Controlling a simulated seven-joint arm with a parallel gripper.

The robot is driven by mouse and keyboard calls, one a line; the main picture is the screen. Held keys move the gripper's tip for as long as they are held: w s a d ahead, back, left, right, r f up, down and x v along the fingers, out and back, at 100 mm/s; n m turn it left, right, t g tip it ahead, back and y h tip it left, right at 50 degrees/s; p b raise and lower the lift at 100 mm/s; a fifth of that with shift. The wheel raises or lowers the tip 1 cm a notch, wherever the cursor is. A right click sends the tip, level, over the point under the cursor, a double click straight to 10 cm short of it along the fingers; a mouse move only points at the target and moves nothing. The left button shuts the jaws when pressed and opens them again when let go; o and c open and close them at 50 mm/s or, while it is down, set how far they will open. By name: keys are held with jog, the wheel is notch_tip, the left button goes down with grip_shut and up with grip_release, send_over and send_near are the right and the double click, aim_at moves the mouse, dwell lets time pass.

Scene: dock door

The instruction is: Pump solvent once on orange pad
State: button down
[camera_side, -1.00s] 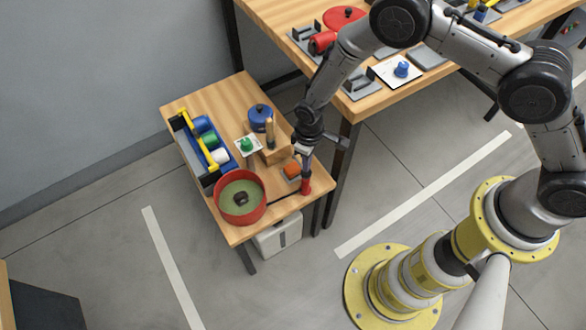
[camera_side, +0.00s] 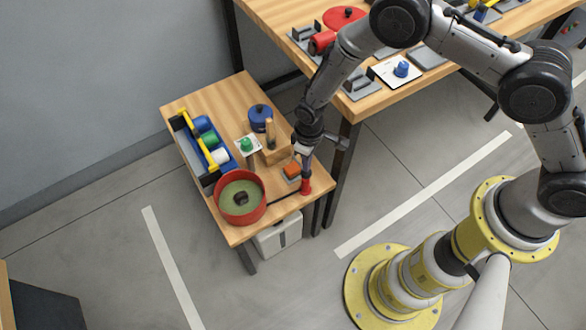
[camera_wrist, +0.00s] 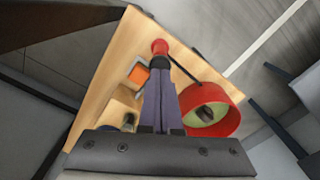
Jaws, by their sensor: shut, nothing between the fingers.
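The red solvent pump (camera_side: 305,187) stands near the front right corner of the small wooden table; it also shows in the wrist view (camera_wrist: 159,46). The orange pad (camera_side: 291,170) lies just beside it on a grey base and shows left of the fingers in the wrist view (camera_wrist: 139,75). My gripper (camera_side: 306,171) is shut and empty, pointing down over the pump. In the wrist view its closed fingertips (camera_wrist: 159,65) meet a dark part at the pump's top. They hide part of the pump, and I cannot tell whether they press on it.
A red round pot (camera_side: 262,205) with green inside stands front left, with a thin dark bar running toward the pump. A wooden block (camera_side: 274,155), a green knob (camera_side: 246,144), a blue pot (camera_side: 260,116) and a tool caddy (camera_side: 185,151) fill the rest. A larger bench (camera_side: 372,104) stands behind.

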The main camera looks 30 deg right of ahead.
jog(key=shift+f, duration=0.1)
jog(key=shift+f, duration=1.4)
jog(key=shift+r, duration=1.5)
jog(key=shift+r, duration=0.1)
jog(key=shift+r, duration=2.9)
